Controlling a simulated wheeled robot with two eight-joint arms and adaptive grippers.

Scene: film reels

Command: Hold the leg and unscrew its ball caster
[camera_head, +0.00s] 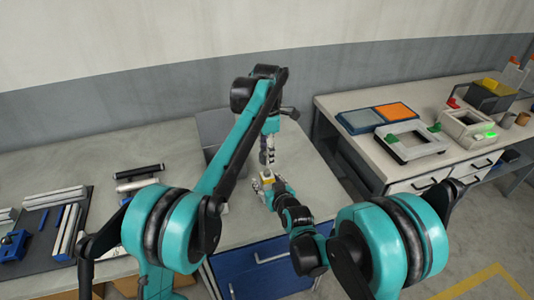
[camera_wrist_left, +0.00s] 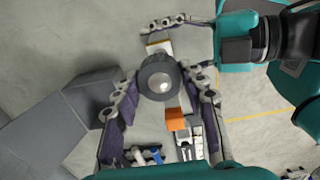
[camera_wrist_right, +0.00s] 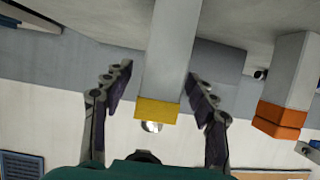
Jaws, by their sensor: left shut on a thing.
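A pale grey leg (camera_wrist_right: 170,50) with a yellow band (camera_wrist_right: 152,111) at its end shows in the right wrist view, with a small shiny rounded piece (camera_wrist_right: 152,127) at the tip. My right gripper (camera_wrist_right: 158,76) has its fingers apart on either side of this leg, with a gap at the left finger. My left gripper (camera_wrist_left: 160,85) is shut on a dark round ball caster (camera_wrist_left: 147,89) with a shiny centre. In the head view my left gripper (camera_head: 267,154) is just above the yellow band (camera_head: 267,178). Its exact contact is hidden there.
A second leg with an orange band (camera_wrist_right: 280,117) stands beside the first. Dark and pale bars (camera_head: 139,172) lie at left on the table. The right-hand table holds blue and orange panels (camera_head: 395,112) and a grey frame (camera_head: 410,145).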

